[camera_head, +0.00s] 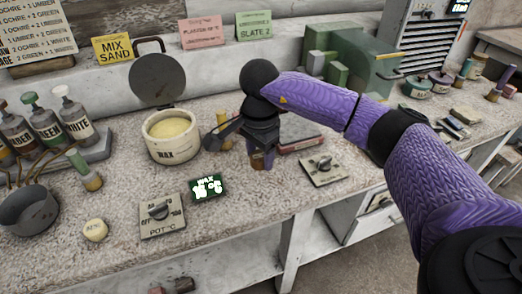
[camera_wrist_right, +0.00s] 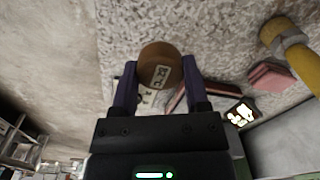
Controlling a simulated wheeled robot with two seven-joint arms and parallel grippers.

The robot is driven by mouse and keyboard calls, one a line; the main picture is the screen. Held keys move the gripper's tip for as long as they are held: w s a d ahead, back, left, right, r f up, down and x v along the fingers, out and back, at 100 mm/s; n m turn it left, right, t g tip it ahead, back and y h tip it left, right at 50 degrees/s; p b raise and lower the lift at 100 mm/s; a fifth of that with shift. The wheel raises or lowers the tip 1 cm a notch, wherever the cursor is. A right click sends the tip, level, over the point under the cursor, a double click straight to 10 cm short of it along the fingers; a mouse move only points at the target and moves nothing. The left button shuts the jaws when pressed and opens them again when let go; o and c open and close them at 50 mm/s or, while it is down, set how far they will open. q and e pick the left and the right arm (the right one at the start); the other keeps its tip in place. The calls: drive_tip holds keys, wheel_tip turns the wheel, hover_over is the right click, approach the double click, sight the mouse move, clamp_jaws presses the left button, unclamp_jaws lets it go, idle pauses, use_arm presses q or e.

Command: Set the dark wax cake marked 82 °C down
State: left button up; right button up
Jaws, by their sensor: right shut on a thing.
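The dark brown wax cake (camera_wrist_right: 160,62) sits between the two fingers of my right gripper (camera_wrist_right: 160,85) in the wrist view. It has a pale label, which I cannot read clearly. In the head view my right gripper (camera_head: 262,152) points down over the worktop, right of the wax pot, and the brown cake (camera_head: 261,162) shows in part below it. I cannot tell whether the cake touches the worktop. My left gripper is not in view.
The cream wax pot (camera_head: 171,143) stands open left of the gripper, its lid (camera_head: 157,80) raised behind. A dial plate (camera_head: 160,213), a lit wax display (camera_head: 206,187) and a pale cake (camera_head: 95,229) lie in front. Another dial plate (camera_head: 323,170) lies to the right.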

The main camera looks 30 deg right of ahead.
drive_tip(key=shift+w, duration=0.1)
drive_tip(key=shift+f+b, duration=0.35)
drive_tip(key=shift+f, duration=0.25)
wheel_tip(320, 180, down, 4)
drive_tip(key=shift+r+b, duration=0.25)
drive_tip(key=shift+b, duration=0.95)
drive_tip(key=shift+f, duration=0.5)
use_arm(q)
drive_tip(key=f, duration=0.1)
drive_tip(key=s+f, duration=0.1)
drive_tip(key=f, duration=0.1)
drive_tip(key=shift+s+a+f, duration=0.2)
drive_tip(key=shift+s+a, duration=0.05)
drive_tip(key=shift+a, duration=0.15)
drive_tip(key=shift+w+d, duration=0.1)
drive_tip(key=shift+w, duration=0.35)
use_arm(e)
drive_tip(key=shift+r, duration=0.1)
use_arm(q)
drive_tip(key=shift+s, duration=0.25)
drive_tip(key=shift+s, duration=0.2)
